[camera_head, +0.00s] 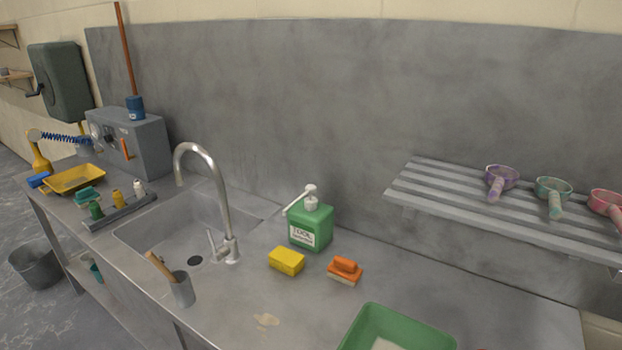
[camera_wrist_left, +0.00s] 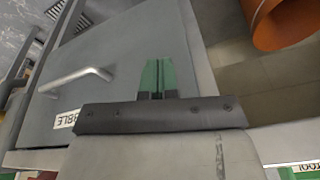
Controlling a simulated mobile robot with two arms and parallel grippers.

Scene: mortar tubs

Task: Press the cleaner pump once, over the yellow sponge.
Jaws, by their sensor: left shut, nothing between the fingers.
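The cleaner bottle (camera_head: 311,227) is green with a white label and a white pump head (camera_head: 310,194) whose spout points left. It stands on the counter right of the tap, near the back wall. The yellow sponge (camera_head: 286,261) lies on the counter in front of the bottle, below and slightly left of it, apart from it. My left gripper (camera_wrist_left: 157,76) shows only in the left wrist view, its green-tipped fingers together and empty. It is away from the bottle and sponge, over a grey cabinet front with a handle. My right gripper is in neither view.
A green tub (camera_head: 398,330) stands at the front right. The sink (camera_head: 180,231) with its curved tap (camera_head: 226,195) and a grey cup (camera_head: 182,290) are to the left. A slatted shelf (camera_head: 440,195) holds scoops above right.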

